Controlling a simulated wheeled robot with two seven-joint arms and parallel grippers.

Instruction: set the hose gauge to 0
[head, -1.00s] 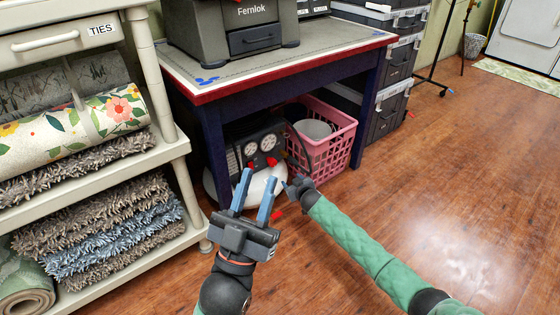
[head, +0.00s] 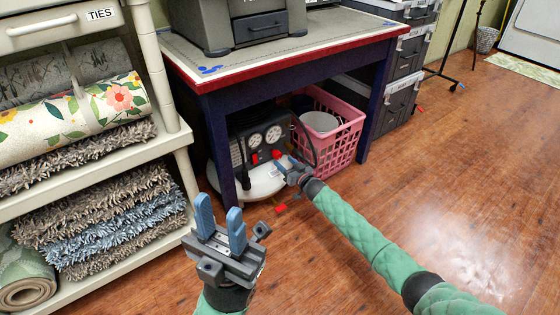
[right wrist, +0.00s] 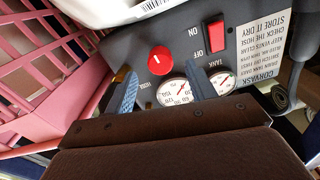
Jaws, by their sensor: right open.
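A dark compressor panel (head: 265,125) on a white tank (head: 265,184) stands under the table. The hose gauge (head: 273,134) is the right-hand dial of its pair; it also shows upside down in the right wrist view (right wrist: 173,93), its needle off zero but its exact reading unclear. The red knob (right wrist: 161,60) sits beside it. The tank gauge (right wrist: 223,83) and red on/off switch (right wrist: 215,36) are alongside. My right gripper (head: 284,164) is open in front of the panel, its fingers either side of the knob's line, no contact visible. My left gripper (head: 219,212) is open and empty, left of the tank.
A pink basket (head: 338,135) stands right beside the compressor. The table (head: 290,62) is overhead, with its leg (head: 220,150) to the left. A shelf (head: 110,170) with rugs is further left. A black hose (right wrist: 295,65) runs by the panel. Open floor lies right.

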